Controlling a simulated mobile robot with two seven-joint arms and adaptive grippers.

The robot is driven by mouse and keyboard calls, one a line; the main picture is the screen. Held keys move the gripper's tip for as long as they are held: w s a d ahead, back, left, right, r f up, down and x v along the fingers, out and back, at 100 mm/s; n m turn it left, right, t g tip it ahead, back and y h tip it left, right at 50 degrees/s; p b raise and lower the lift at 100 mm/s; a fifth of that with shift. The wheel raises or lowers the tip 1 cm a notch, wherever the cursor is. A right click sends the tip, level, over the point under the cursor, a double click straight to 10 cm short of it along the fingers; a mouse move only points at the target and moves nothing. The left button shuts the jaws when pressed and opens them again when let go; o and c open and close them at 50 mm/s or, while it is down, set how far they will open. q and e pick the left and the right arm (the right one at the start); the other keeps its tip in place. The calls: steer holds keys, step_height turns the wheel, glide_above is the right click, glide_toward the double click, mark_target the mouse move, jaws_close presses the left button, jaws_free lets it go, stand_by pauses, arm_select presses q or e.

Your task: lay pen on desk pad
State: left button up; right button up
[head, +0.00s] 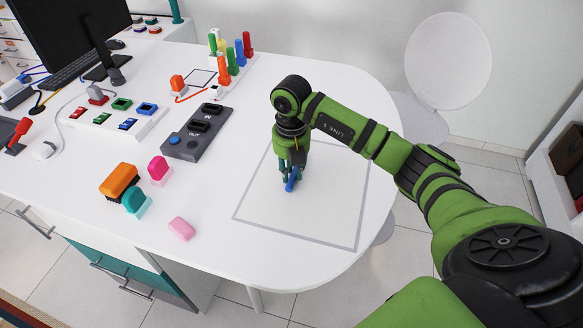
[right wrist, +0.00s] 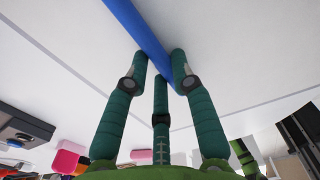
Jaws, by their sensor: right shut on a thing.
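My right gripper (head: 291,176) is shut on a blue pen (head: 292,186) over the desk pad (head: 330,205). The pad is a white area with a thin grey outline on the desk's rounded right end. In the right wrist view, the green fingers of my right gripper (right wrist: 160,72) close around the pen (right wrist: 138,28), which runs out past the top edge. The pen is inside the pad's outline in the head view. I cannot tell whether it touches the pad. My left gripper is not in view.
A grey block with dark slots (head: 197,130) lies left of the pad. An orange brush (head: 120,180), a pink eraser (head: 181,229) and a teal block (head: 135,198) sit farther left. Upright markers (head: 233,60) stand at the back. The pad is otherwise clear.

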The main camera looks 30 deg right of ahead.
mark_target(291, 174)
steer(key=shift+f, duration=0.1)
steer(key=shift+f, duration=0.15)
steer(key=o, duration=0.8)
steer(key=shift+o, duration=0.2)
steer(key=shift+r, duration=0.4)
steer(key=shift+w+r, duration=0.1)
steer(key=shift+r, duration=0.3)
step_height(291, 174, up, 5)
steer(key=shift+r+b, duration=0.2)
steer(key=shift+b, duration=0.85)
steer(key=shift+r, duration=2.8)
